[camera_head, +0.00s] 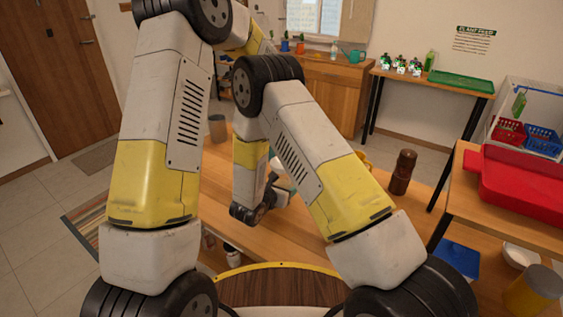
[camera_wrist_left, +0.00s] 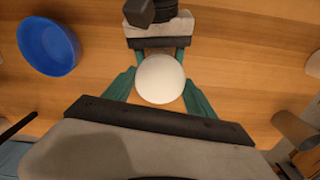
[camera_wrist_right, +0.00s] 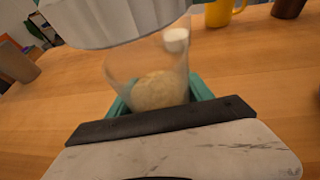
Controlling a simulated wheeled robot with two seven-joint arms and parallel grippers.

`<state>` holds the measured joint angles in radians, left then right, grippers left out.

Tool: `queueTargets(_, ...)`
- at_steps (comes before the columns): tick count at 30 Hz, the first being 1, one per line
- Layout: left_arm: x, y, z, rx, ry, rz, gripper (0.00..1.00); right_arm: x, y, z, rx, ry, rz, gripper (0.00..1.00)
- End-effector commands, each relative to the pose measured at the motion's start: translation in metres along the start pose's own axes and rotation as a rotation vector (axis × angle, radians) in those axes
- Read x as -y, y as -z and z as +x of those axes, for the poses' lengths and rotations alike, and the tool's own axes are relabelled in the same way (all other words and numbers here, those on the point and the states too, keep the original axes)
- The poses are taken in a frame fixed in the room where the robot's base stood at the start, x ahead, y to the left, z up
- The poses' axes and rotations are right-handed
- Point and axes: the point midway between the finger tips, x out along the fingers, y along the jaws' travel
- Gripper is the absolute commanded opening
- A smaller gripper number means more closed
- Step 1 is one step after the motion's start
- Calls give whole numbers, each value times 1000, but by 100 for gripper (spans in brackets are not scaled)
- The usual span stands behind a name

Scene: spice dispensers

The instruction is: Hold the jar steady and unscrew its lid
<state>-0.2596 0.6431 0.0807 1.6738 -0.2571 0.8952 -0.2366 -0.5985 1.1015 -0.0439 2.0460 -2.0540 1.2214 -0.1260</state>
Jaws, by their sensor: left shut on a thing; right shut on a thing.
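The jar (camera_wrist_right: 150,72) is clear, with pale beige contents low inside, and stands on the wooden table in the right wrist view. Its white ribbed lid (camera_wrist_right: 115,20) is large and close to that camera. My right gripper (camera_wrist_right: 158,92) is shut on the jar low down, its teal fingers on both sides. In the left wrist view the round white lid (camera_wrist_left: 160,78) shows from above. My left gripper (camera_wrist_left: 158,92) is shut on it, one teal finger at each side. In the head view my arms mostly hide the jar and both grippers.
A blue bowl (camera_wrist_left: 48,46) lies on the table in the left wrist view. A yellow mug (camera_wrist_right: 220,12) stands behind the jar. A brown shaker (camera_head: 402,172) stands at the table's right. A red tray (camera_head: 522,188) lies on a side table. Bare wood surrounds the jar.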

Motion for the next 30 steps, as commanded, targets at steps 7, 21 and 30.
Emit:
queueTargets(7,0,0,0,0,0,0,16,0,0,0,1,0,0,0)
queueTargets(21,0,0,-40,0,0,1,16,0,0,0,1,0,0,0)
queueTargets(30,0,0,-40,0,0,0,16,0,0,0,1,0,0,84)
